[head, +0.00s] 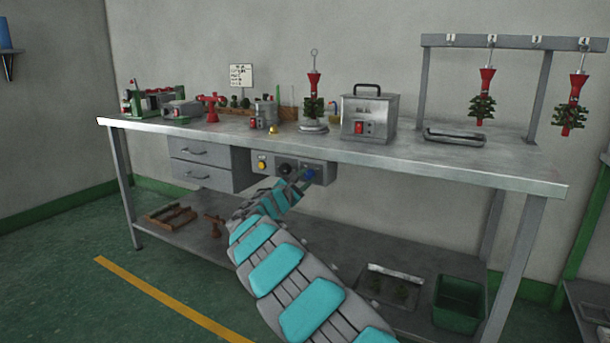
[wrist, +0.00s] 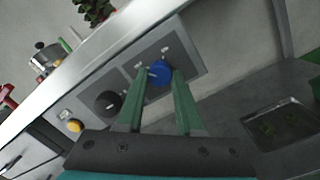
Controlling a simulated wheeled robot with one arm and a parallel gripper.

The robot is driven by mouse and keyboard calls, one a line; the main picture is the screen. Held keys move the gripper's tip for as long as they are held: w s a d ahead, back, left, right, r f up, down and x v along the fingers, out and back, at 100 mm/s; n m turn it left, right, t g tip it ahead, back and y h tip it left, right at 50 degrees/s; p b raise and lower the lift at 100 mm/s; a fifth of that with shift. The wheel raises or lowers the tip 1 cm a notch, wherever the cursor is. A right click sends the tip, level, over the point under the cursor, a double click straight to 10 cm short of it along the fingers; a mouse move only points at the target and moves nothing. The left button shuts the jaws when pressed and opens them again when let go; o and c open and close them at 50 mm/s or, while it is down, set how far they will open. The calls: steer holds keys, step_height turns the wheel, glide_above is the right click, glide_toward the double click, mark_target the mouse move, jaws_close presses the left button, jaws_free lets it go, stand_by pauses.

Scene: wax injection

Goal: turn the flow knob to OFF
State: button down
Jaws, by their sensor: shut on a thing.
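A blue knob (head: 309,174) sits on the grey control panel (head: 325,166) under the bench top. In the wrist view the blue knob (wrist: 159,72) is between the green fingertips of my gripper (wrist: 162,80), which is shut on it. A small pale mark shows on the left of its face. A black knob (wrist: 108,103) with a pale mark is left of the gripper, apart from it. The small labels above the knobs are too small to read, so I cannot tell which says OFF. In the head view my gripper (head: 302,177) is partly hidden by my arm.
A yellow button (wrist: 74,126) is at the panel's left end. The metal bench top (head: 440,160) overhangs the panel. Drawers (head: 195,178) are to the left. A metal tray (wrist: 285,125) lies on the lower shelf, with open room above it.

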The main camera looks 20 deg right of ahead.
steer(key=shift+n, duration=0.6)
steer(key=c, duration=0.5)
jaws_free()
steer(key=shift+c, duration=0.2)
steer(key=v, duration=0.7)
steer(key=shift+s+a+b, duration=0.25)
steer(key=shift+b, duration=0.05)
